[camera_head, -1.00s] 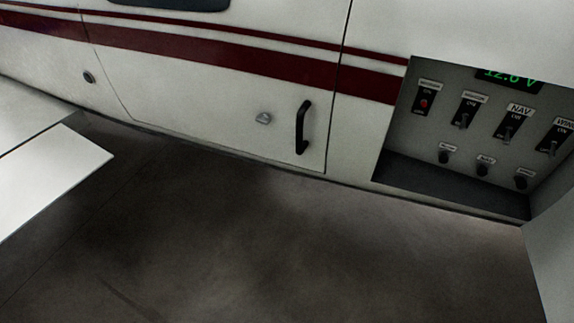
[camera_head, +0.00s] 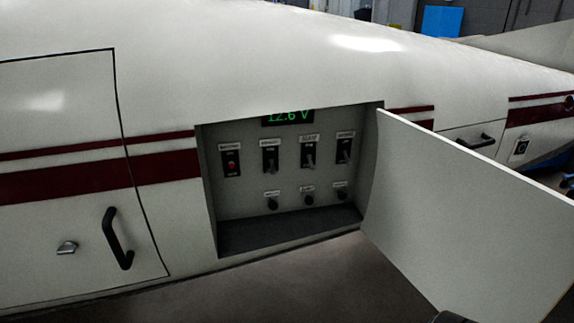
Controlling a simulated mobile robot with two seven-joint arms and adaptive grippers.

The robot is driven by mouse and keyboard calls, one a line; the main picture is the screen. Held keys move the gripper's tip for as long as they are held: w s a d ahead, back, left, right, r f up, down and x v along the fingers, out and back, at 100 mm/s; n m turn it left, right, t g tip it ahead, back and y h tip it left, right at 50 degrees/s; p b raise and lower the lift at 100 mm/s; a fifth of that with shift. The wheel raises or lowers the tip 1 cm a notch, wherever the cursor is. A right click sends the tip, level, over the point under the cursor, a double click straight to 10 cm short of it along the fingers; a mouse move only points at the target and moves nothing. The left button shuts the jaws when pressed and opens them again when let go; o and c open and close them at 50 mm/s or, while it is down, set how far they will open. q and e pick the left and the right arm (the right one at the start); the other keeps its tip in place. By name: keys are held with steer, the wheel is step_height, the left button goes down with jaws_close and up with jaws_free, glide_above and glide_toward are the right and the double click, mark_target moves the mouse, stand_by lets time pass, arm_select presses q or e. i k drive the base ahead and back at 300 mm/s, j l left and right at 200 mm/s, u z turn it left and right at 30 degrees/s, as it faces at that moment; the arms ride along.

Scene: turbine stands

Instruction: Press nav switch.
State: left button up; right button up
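The nav switch (camera_head: 309,153) is the third from the left in the top row of a switch panel (camera_head: 240,203) recessed in the white fuselage. It is a small grey toggle on a black plate. Its label is too blurred to read now, but an earlier frame shows NAV at that place. No gripper shows near the panel. A small dark shape (camera_head: 455,318) cuts into the bottom edge; I cannot tell what it is.
A toggle stands on each side of the nav switch, close by. A red-marked switch (camera_head: 231,163) is at far left, several knobs below, a green 12.6 V display (camera_head: 288,117) above. An open white door (camera_head: 475,215) stands out right of the recess. A handle (camera_head: 118,239) is left.

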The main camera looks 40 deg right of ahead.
mark_target(312, 167)
steer(key=l+z, duration=0.1)
steer(key=z, duration=1.25)
steer(key=i+z, duration=0.2)
steer(key=i, duration=0.35)
steer(key=k+u, duration=0.45)
steer(key=i, duration=0.6)
